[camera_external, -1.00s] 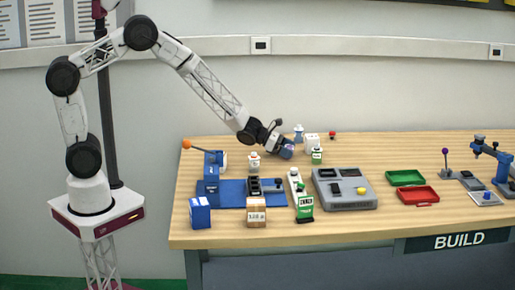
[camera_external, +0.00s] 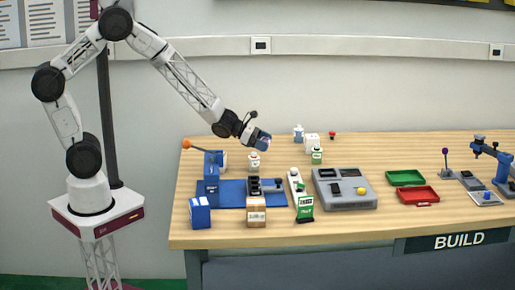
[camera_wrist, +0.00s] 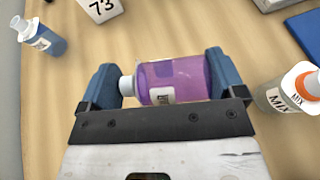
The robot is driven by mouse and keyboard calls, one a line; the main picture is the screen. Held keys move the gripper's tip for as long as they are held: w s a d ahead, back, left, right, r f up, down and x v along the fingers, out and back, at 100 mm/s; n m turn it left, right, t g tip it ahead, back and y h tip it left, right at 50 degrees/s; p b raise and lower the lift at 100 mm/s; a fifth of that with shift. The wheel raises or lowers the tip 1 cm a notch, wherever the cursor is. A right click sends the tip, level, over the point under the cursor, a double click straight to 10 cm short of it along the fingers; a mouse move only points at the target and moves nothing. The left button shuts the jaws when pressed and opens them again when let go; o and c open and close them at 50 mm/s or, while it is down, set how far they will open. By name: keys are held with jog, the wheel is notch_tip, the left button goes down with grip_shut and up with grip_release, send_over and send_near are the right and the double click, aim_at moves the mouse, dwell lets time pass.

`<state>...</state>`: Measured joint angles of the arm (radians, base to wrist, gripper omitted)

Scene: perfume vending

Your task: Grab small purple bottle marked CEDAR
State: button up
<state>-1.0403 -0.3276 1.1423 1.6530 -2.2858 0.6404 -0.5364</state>
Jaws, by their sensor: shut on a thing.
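A small purple bottle (camera_wrist: 180,80) with a pale cap lies sideways between the two blue fingers of my gripper (camera_wrist: 165,82) in the wrist view. One finger is at its cap end and the other at its base. Its white label is partly in view, and the word on it is too small to read. In the external view my gripper (camera_external: 262,140) is raised above the back left of the table, and the bottle is hard to make out there.
A blue bottle (camera_wrist: 42,38), a white block marked 73 (camera_wrist: 100,8) and an orange-ringed bottle marked MIX (camera_wrist: 292,90) stand nearby. On the wooden table (camera_external: 365,148) are a blue mat (camera_external: 235,198), a grey device (camera_external: 345,190) and green and red trays.

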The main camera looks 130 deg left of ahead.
jog(key=shift+s+d+r, duration=0.15)
jog(key=shift+s+d, duration=0.75)
jog(key=shift+d, duration=0.25)
jog(key=shift+s+d+r, duration=0.1)
jog(key=shift+s+d, duration=0.75)
jog(key=shift+d, duration=0.25)
